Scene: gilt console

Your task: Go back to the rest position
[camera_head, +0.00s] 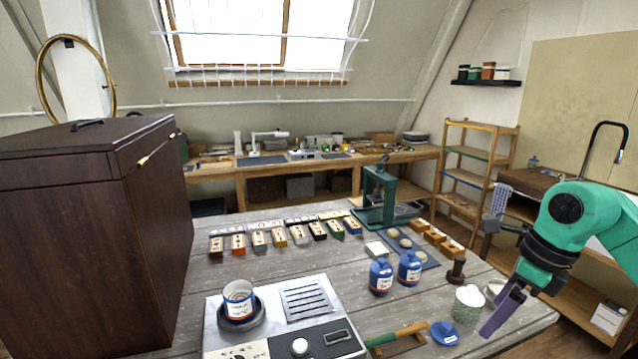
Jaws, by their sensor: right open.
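My right arm, green and black, comes in from the right edge. My right gripper (503,312) has purple fingers, hangs above the right front part of the grey wooden table (385,312) and points down. It is seen nearly side-on and is open. I see nothing held in it. It is near a speckled grey-green jar (468,309) with white contents, and I cannot tell whether they touch. My left gripper is not in view.
A large dark wooden cabinet (75,245) stands at the left. A silver device (262,340) carries a white-and-blue cup (238,300). Blue bottles (381,277), a brown stamp (456,268), a blue lid (444,333) and a green press (379,195) share the table.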

